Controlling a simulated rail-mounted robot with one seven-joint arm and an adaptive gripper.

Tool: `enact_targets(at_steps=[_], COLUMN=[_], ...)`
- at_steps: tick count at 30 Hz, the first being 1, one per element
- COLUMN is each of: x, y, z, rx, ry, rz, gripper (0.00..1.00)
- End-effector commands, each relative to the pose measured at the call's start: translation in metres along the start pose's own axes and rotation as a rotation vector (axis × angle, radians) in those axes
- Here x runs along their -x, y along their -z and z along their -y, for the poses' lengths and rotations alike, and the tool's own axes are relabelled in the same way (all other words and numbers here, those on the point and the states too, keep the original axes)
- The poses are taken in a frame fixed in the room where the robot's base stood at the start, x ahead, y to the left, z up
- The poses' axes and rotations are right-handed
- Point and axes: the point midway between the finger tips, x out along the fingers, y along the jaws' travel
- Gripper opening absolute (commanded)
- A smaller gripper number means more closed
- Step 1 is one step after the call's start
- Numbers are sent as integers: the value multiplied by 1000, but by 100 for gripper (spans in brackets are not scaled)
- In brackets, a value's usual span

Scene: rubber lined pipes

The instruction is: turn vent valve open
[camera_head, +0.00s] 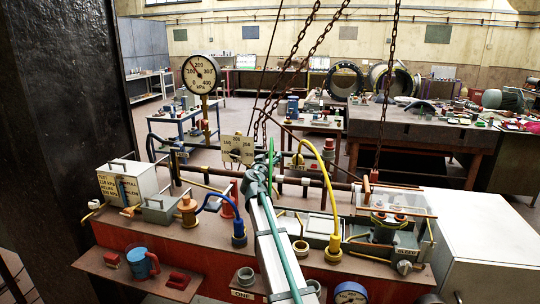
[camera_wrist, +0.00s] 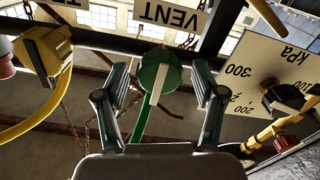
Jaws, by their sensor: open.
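The vent valve (camera_wrist: 174,78) is a round green body with a pale lever bar (camera_wrist: 158,84), under an upside-down VENT sign (camera_wrist: 168,14) in the wrist view. A green hose (camera_wrist: 142,122) runs down from it. My gripper (camera_wrist: 160,82) is open, with one finger on each side of the valve and its lever. Gaps show between the fingers and the green body; I cannot tell the depth distance. In the head view, my gripper (camera_head: 257,176) is at the pipe rack, in front of the green hose (camera_head: 271,150), and the valve is not clearly visible.
A kPa dial plate (camera_wrist: 270,75) stands close right of my gripper in the wrist view. A yellow valve (camera_wrist: 43,50) with a yellow hose is at left. In the head view, chains (camera_head: 300,45) hang above, and a red bench (camera_head: 190,240) holds fittings.

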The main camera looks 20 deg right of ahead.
Motion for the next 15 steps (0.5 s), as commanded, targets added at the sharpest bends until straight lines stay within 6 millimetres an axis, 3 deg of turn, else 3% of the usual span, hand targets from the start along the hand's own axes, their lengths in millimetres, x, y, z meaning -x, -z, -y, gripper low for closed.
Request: enact_targets(at_steps=[3,11,15], x=[-8,-9,-9], y=[0,-1,-1], z=[0,0,0], rx=[1,0,0], ry=[-1,0,0], rz=[1,0,0], gripper=[69,69,48])
